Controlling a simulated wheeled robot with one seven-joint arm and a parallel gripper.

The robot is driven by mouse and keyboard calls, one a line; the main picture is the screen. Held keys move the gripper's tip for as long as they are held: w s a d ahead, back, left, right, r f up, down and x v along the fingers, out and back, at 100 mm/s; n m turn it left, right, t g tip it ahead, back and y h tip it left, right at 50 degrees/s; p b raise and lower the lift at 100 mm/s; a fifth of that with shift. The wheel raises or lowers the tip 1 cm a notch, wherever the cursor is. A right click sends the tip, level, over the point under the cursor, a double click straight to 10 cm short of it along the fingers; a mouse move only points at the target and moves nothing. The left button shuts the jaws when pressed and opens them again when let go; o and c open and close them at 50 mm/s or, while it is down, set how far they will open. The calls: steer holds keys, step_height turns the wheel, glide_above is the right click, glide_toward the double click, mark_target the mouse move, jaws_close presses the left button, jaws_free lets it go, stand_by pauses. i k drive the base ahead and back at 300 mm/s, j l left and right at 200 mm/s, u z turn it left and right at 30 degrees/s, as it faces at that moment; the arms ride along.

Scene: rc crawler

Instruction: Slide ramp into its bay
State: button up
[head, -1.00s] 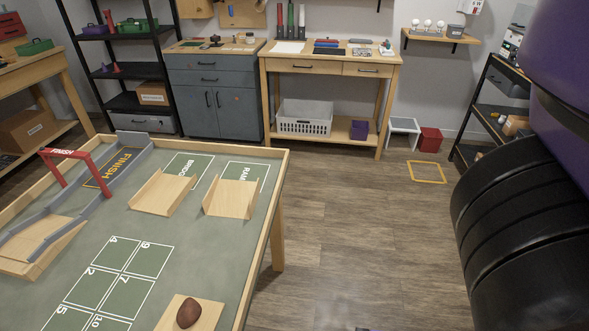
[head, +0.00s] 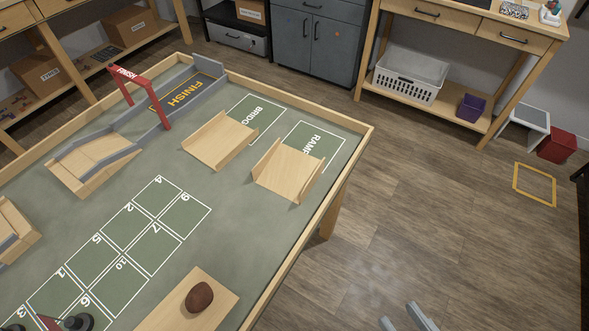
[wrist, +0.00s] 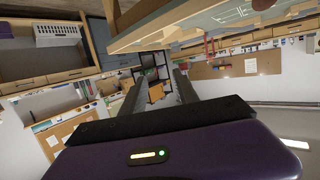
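The ramp (head: 288,174) is a light wooden piece with two upright side walls. It stands on the green table (head: 262,232) near its right edge, partly over the white-outlined bay marked RAMP (head: 325,143) and sticking out of its near side. Part of the RAMP lettering is hidden behind it. My gripper (head: 408,318) shows at the bottom edge of the head view, right of the table and apart from the ramp. Its two fingers are spread and empty; the wrist view also shows the gap (wrist: 158,88). The ramp cannot be made out in the wrist view.
A similar walled wooden piece (head: 220,141) stands left of the ramp by the BRIDGE bay (head: 262,108). A raised wooden rim (head: 338,190) borders the table. A brown rock (head: 199,297) sits on a wooden block nearer.

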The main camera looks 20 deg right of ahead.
mark_target(290, 173)
steer(key=i+j+u, duration=0.2)
steer(key=i+j, duration=0.15)
steer(key=j, duration=0.2)
steer(key=i+j+u, duration=0.25)
steer(key=i+j, duration=0.1)
steer(key=j, duration=0.1)
